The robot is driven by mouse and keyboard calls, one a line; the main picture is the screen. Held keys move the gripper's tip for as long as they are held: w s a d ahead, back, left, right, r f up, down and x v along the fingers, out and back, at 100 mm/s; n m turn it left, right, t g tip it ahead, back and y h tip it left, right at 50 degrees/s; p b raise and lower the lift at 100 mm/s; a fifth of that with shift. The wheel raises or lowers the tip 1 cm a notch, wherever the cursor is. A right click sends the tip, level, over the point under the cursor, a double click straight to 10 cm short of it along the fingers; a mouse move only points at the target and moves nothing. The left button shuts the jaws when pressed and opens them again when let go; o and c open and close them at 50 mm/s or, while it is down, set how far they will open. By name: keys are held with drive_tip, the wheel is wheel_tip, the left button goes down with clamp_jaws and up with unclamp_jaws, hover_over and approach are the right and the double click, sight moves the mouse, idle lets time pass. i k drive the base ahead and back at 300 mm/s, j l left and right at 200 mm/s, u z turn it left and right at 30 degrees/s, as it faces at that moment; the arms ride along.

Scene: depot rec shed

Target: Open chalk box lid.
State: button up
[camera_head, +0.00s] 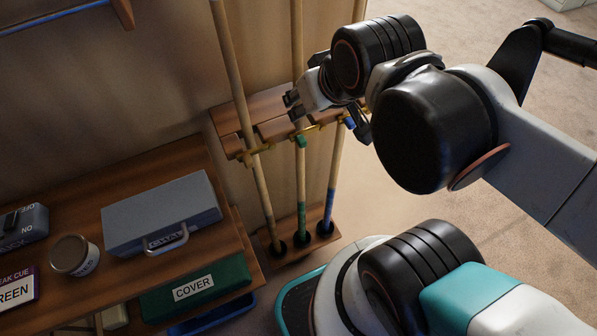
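A grey-blue box (165,211) with a metal carry handle (168,241) on its front stands on the wooden shelf at the left, and its lid looks shut. A small label behind the handle is partly hidden and I cannot read it surely; this seems to be the chalk box. My gripper (327,114) is up and to the right of the box, in front of the cue rack and well apart from the box. Its dark fingers appear spread apart, with nothing seen between them.
A round tin (75,256), a dark switch box (22,228) and a sign (16,291) stand left of the box. A green box labelled COVER (195,288) and a blue tray (214,315) sit below. A wooden cue rack (264,117) holding cues stands right of the shelf.

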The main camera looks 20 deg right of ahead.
sight(143, 218)
drive_tip(key=j+u, duration=0.15)
drive_tip(key=u, duration=1.35)
drive_tip(key=k+l+u, duration=0.7)
drive_tip(key=l+u, duration=0.15)
drive_tip(key=k+j, duration=0.15)
drive_tip(key=i+l, duration=0.1)
drive_tip(key=l+u, duration=0.05)
drive_tip(key=l, duration=0.05)
